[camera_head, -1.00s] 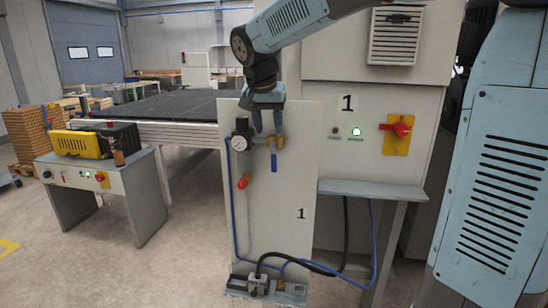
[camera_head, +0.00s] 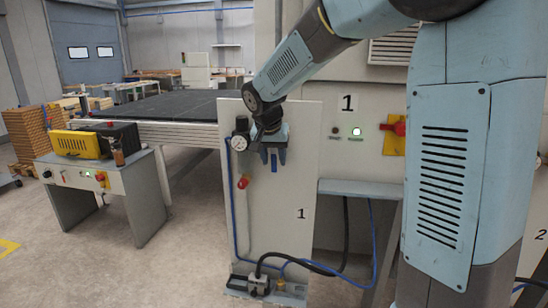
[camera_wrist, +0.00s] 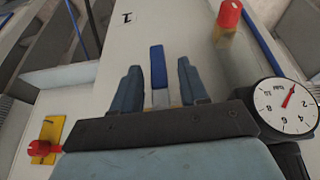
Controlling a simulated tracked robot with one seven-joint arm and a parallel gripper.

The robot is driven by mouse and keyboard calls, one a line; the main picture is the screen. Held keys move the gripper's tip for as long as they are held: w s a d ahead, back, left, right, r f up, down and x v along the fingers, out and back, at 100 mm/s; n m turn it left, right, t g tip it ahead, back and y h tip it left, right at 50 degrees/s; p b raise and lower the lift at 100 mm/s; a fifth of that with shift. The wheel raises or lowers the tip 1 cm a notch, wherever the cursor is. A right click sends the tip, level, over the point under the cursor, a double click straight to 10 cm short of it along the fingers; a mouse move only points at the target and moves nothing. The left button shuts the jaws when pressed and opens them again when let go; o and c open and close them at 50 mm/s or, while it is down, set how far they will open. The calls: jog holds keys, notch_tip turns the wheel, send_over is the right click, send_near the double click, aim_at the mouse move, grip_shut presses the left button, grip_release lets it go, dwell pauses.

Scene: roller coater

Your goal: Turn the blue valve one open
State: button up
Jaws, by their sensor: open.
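The blue valve handle (camera_wrist: 158,66) shows in the wrist view, hanging down from its valve on the white panel marked 1 (camera_head: 301,190). It also shows in the head view (camera_head: 274,165), partly behind my fingers. My gripper (camera_head: 273,158) is open in front of the panel. In the wrist view, its two fingers stand on either side of the handle, with a visible gap on each side. The brass valve body is hidden by my gripper in the head view. I cannot tell whether the fingertips reach the handle's depth.
A pressure gauge (camera_wrist: 285,105) and a red-capped fitting (camera_wrist: 228,18) sit close beside my gripper. A blue hose (camera_head: 232,210) runs down the panel. A red-and-yellow switch (camera_head: 394,136) is on the machine to the right.

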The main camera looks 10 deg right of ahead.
jog(key=shift+c, duration=0.2)
grip_shut()
dwell(0.4)
